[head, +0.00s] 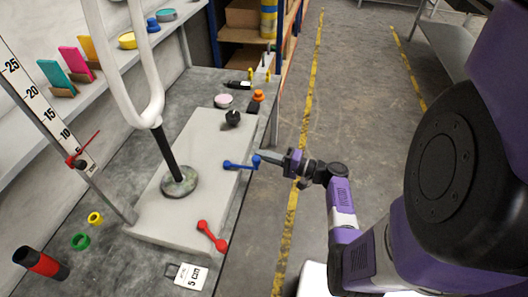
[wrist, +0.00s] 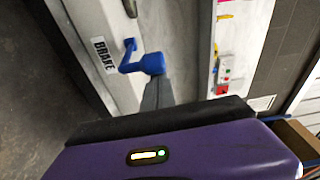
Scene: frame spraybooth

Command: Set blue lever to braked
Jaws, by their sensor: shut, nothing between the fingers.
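The blue lever (head: 241,165) is mounted near the right edge of a pale grey slab on the workbench. In the head view its knob end points right, toward my gripper (head: 264,158). My gripper is shut, with its fingertips at the knob of the lever, touching it or very close. In the wrist view the blue lever (wrist: 142,62) shows beside a white label reading BRAKE (wrist: 103,55). My gripper's fingers (wrist: 157,92) end just below the blue knob there. Nothing is held between the fingers.
A red lever (head: 212,236) and a black knob (head: 233,118) sit on the same slab (head: 160,222). A white bent pipe (head: 150,100) on a black post rises from it. The floor right of the bench is open.

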